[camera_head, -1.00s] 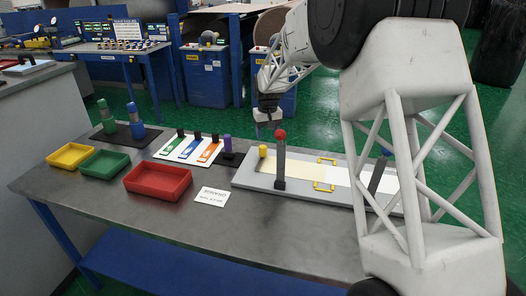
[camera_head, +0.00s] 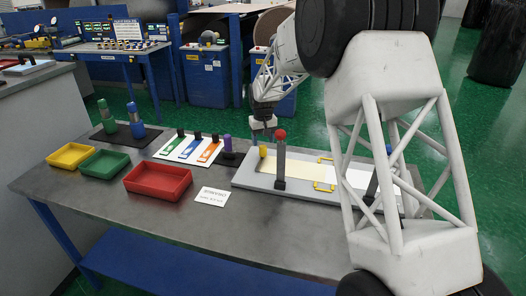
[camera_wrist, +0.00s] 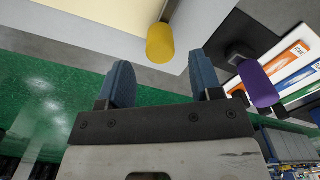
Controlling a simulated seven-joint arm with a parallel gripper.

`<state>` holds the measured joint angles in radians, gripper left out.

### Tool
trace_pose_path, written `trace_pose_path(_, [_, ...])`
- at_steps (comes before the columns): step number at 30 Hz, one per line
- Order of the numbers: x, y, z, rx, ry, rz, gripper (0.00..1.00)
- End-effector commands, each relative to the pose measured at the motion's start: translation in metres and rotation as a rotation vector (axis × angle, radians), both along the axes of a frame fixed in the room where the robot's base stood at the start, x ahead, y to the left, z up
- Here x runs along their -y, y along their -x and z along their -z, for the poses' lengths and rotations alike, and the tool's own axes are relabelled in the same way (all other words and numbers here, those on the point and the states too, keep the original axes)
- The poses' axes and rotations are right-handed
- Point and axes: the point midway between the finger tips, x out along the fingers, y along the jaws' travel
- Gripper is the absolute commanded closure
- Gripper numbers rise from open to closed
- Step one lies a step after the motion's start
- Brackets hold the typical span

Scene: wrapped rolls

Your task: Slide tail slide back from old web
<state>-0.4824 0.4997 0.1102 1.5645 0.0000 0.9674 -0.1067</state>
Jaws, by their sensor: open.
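A yellow upright knob (camera_head: 263,151), which looks like the tail slide's handle, stands at the left end of the grey board (camera_head: 240,181), beside the cream web (camera_head: 305,160). It also shows in the wrist view (camera_wrist: 160,43), just beyond my fingertips and between their lines. My gripper (camera_wrist: 161,75) has its two blue-grey fingers apart with nothing between them. In the head view my gripper (camera_head: 263,128) hangs just above and behind the yellow knob, apart from it. A white web (camera_head: 355,178) lies at the board's right, partly hidden by my arm.
A red-topped post (camera_head: 280,160) stands close in front of the yellow knob. A purple knob (camera_head: 228,145) stands left of the board, by a card with coloured strips (camera_head: 188,149). Red (camera_head: 158,182), green (camera_head: 105,163) and yellow (camera_head: 71,156) trays sit further left.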

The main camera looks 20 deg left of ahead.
Motion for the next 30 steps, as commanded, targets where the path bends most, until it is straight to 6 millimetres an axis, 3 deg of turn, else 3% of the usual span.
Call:
trace_pose_path(12, [0.000, 0.000, 0.047, -0.001, 0.001, 0.000, 0.41])
trace_pose_path(26, [0.000, 0.000, 0.055, 0.000, 0.000, 0.000, 0.41])
trace_pose_path(30, [0.000, 0.000, 0.055, 0.000, 0.000, 0.000, 0.61])
